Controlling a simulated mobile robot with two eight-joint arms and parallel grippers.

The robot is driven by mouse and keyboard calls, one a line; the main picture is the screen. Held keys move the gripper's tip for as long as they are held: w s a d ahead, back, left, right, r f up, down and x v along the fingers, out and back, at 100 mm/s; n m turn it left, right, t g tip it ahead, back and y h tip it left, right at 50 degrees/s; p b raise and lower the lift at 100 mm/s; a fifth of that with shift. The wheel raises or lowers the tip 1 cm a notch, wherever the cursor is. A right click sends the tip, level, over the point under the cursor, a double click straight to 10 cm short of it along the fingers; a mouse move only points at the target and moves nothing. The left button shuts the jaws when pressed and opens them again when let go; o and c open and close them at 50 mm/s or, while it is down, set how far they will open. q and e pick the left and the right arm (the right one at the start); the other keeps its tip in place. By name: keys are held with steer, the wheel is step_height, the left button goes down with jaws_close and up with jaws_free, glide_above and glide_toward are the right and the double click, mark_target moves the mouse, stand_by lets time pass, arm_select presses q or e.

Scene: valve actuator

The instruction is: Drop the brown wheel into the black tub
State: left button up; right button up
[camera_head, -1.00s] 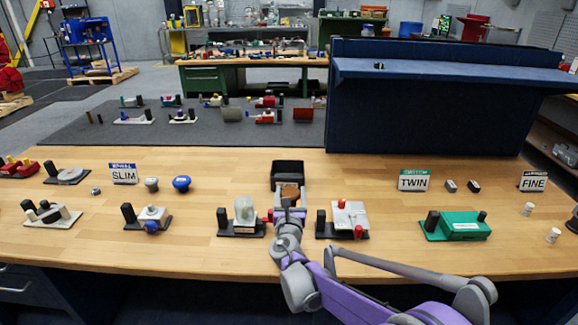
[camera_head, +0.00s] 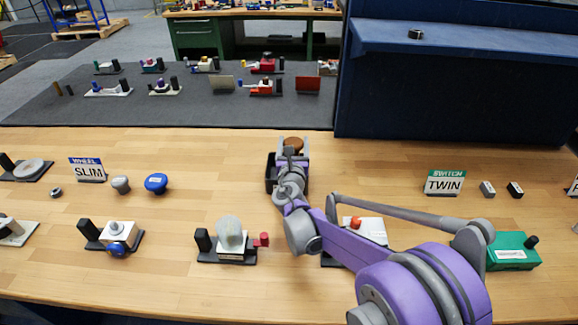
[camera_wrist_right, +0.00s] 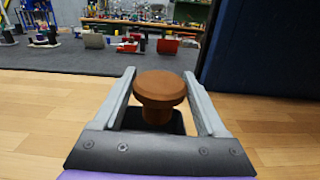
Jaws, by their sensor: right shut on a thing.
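The brown wheel (camera_head: 293,143) is a round knob with a thick disc top. It shows large between the fingers in the right wrist view (camera_wrist_right: 160,86). My right gripper (camera_head: 293,148) is shut on it and holds it over the black tub's far side. The black tub (camera_head: 270,178) stands on the wooden bench, largely hidden by my gripper and forearm. A dark part of the tub (camera_wrist_right: 178,122) shows below the wheel in the wrist view. My left gripper is not in view.
A blue knob (camera_head: 156,184), a grey knob (camera_head: 120,185) and a WHEEL SLIM sign (camera_head: 88,171) stand left of the tub. A device with a pale dome (camera_head: 230,232) stands nearer. A TWIN sign (camera_head: 445,183) and a green device (camera_head: 511,252) are right. A blue panel (camera_head: 455,95) rises behind.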

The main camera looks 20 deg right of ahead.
steer(key=shift+f, duration=0.1)
steer(key=shift+s+f+b, duration=0.1)
steer(key=shift+f+b, duration=0.35)
steer(key=shift+f, duration=0.1)
step_height(320, 180, down, 5)
steer(key=b, duration=0.3)
steer(key=shift+r, duration=0.2)
steer(key=o, duration=1.5)
steer(key=shift+s+a, duration=0.1)
steer(key=v, duration=1)
steer(key=shift+s+a, duration=0.15)
steer(key=shift+s, duration=0.15)
